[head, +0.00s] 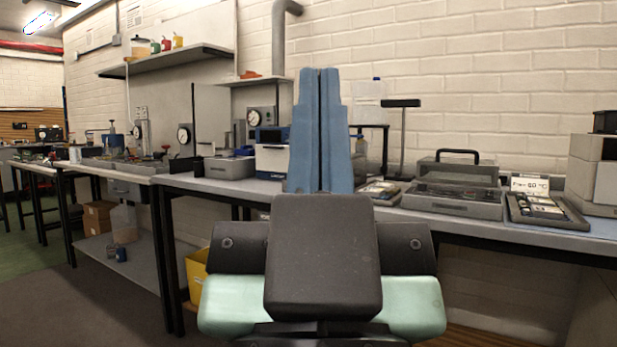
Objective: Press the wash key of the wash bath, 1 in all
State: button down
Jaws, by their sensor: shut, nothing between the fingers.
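My gripper (320,80) stands in the middle of the head view. Its two blue fingers are together, with only a thin dark seam between them and nothing held. They cover part of the bench and wall behind. I cannot tell for certain which thing is the wash bath. A low grey box-like unit (230,167) stands on the bench left of the fingers. A white unit with a dark blue panel (271,160) stands beside it, partly hidden by the fingers. No wash key can be made out.
The bench on the right bears a grey case with a handle (453,200), a tray with a "60 °C" card (530,186) and a black stand (402,135). A yellow bin (197,275) is under the bench. The floor at the left (50,300) is clear.

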jog(key=shift+r, duration=0.1)
notch_tip(320, 180, up, 38)
jog(key=p, duration=3.8)
